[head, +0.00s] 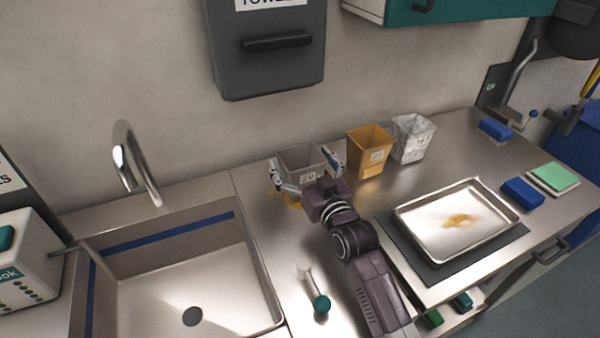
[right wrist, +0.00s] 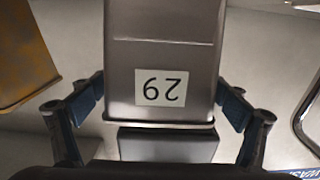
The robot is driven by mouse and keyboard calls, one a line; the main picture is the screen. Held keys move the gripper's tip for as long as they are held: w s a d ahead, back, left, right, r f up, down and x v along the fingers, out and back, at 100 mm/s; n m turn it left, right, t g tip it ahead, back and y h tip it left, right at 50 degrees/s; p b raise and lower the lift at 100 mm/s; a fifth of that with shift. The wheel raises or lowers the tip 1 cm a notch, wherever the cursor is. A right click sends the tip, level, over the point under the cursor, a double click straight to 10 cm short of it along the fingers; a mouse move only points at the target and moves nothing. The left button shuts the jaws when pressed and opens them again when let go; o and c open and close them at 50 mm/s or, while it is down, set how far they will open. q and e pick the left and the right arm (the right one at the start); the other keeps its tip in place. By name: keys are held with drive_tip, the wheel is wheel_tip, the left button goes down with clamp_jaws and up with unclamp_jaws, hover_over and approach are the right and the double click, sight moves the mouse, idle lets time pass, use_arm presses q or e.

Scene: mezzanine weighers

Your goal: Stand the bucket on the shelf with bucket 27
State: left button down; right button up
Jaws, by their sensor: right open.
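A grey bucket (head: 302,162) with a white number label, which looks like 29, stands upright on the steel counter by the wall. My right gripper (head: 308,172) is open around it, one finger on each side. In the right wrist view the bucket (right wrist: 160,60) and its label lie between the two fingers (right wrist: 160,110), with gaps visible beside it. An orange bucket (head: 369,150) and a pale marbled bucket (head: 412,138) stand to its right; their numbers are too small to read surely. No bucket that clearly reads 27 shows. My left gripper is out of view.
A sink (head: 190,285) with a tap (head: 135,160) is on the left. A metal tray (head: 408,215) with a brown stain lies on a dark mat at right. A green-ended tool (head: 320,302) lies in front. A towel dispenser (head: 268,60) hangs above.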

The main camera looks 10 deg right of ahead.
drive_tip(key=c, duration=1.5)
drive_tip(key=shift+r, duration=0.15)
drive_tip(key=c, duration=0.3)
